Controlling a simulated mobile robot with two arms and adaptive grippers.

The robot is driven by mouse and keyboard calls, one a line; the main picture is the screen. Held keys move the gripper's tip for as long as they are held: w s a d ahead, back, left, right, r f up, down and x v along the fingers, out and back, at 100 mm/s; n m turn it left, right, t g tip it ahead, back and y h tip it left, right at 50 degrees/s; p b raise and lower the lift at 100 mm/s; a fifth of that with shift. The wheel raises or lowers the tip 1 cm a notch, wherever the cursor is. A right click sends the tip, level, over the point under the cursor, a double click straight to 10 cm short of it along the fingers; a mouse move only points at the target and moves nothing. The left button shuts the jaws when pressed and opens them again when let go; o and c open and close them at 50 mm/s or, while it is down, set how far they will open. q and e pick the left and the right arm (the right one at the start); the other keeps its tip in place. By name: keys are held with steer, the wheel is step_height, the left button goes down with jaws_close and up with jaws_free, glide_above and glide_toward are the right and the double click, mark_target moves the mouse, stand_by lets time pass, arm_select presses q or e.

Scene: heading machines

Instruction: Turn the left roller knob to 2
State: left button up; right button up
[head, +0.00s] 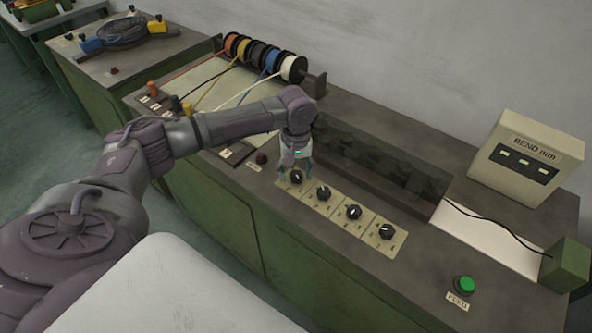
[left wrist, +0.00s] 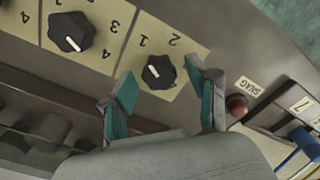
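The left roller knob (head: 296,177) is a small black knob on a cream number plate, the leftmost in a row of knobs on the machine top. In the left wrist view the same knob (left wrist: 158,71) shows a short white mark, with the printed digits 1 and 2 beside it. I cannot tell which digit the mark points to. My left gripper (head: 295,173) is above this knob. Its teal-padded fingers (left wrist: 161,82) are spread, one on each side of the knob, with a visible gap to it. My right gripper is not in view.
The neighbouring knob (left wrist: 71,33) is close beside. A dark roller block (head: 380,160) runs behind the knobs. A dark red button (left wrist: 237,105) sits by the SNAG label. A green FEED button (head: 464,285) and BEND mm box (head: 525,158) stand right. Wire spools (head: 262,55) are at back left.

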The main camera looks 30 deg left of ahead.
arm_select(q)
jaws_close()
steer(key=shift+r+m+p, duration=0.2)
steer(key=shift+m+p, duration=0.2)
steer(key=shift+p, duration=0.45)
steer(key=m+p, duration=0.4)
steer(key=p, duration=0.1)
steer(key=shift+m, duration=0.4)
steer(key=m+p, duration=0.2)
steer(key=m, duration=0.1)
steer(key=shift+p, duration=0.3)
steer(key=shift+f+m+p, duration=0.15)
steer(key=shift+m+p, duration=0.35)
steer(key=shift+m, duration=1.2)
steer(key=shift+o, duration=0.2)
jaws_free()
